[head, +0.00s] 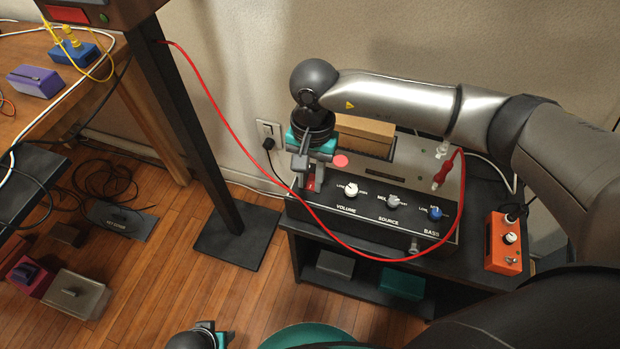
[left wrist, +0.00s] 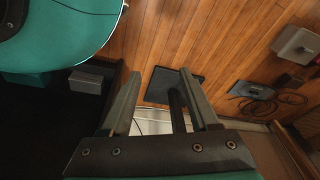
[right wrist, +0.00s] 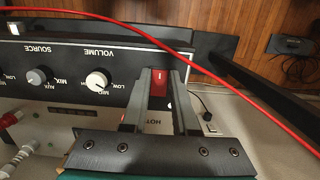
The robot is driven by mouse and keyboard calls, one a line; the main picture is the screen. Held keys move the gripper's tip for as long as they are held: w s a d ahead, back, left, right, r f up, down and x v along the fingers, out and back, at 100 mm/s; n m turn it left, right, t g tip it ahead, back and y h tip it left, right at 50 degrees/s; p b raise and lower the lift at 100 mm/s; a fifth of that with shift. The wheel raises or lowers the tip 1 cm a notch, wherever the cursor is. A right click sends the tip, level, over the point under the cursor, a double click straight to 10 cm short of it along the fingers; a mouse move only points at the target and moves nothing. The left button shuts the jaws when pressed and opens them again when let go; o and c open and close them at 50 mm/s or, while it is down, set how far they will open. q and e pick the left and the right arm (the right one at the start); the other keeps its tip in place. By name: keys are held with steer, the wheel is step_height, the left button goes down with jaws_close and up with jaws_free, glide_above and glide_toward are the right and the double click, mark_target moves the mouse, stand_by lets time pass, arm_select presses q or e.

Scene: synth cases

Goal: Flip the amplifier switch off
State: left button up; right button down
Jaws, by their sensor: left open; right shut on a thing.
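The amplifier (head: 390,215) is a box with a black front panel and knobs marked VOLUME, SOURCE and BASS. Its red switch (head: 311,183) is at the panel's left end. My right gripper (head: 304,176) is down at this switch. In the right wrist view, its fingers (right wrist: 160,78) are shut on either side of the red switch (right wrist: 159,88), which bears a white mark. The fingers partly cover the switch and lettering beside it. My left gripper (left wrist: 157,85) is open and empty above the floor, away from the amplifier. Only its top shows at the head view's bottom edge (head: 205,338).
A red cable (head: 268,160) hangs across the amplifier's front to a red plug (head: 443,172). An orange pedal (head: 505,243) sits to the right. A black stand (head: 236,232) and a wall outlet (head: 268,134) are to the left. A wooden box (head: 365,137) is behind my right gripper.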

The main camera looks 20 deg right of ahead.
steer(key=shift+w+d+f+g+y+b, duration=0.1)
steer(key=shift+w+d+g+y+b, duration=0.1)
steer(key=shift+g+y+b, duration=0.3)
arm_select(q)
steer(key=shift+w+d+r, duration=0.2)
steer(key=shift+r, duration=0.35)
steer(key=shift+w+d+r, duration=0.15)
steer(key=shift+w+r, duration=0.1)
steer(key=shift+r, duration=0.25)
steer(key=shift+w+d+r, duration=0.2)
steer(key=shift+r, duration=0.35)
arm_select(e)
steer(key=shift+g, duration=0.4)
steer(key=c, duration=0.7)
jaws_free()
steer(key=shift+r, duration=0.25)
steer(key=shift+w+r, duration=0.1)
steer(key=shift+r, duration=0.1)
arm_select(q)
steer(key=s+a+f+p, duration=0.3)
steer(key=s+f, duration=0.1)
steer(key=f, duration=0.2)
steer(key=shift+a+f, duration=0.2)
steer(key=shift+f, duration=0.1)
arm_select(e)
steer(key=v, duration=1.4)
steer(key=shift+d+r, duration=0.1)
steer(key=shift+r, duration=0.25)
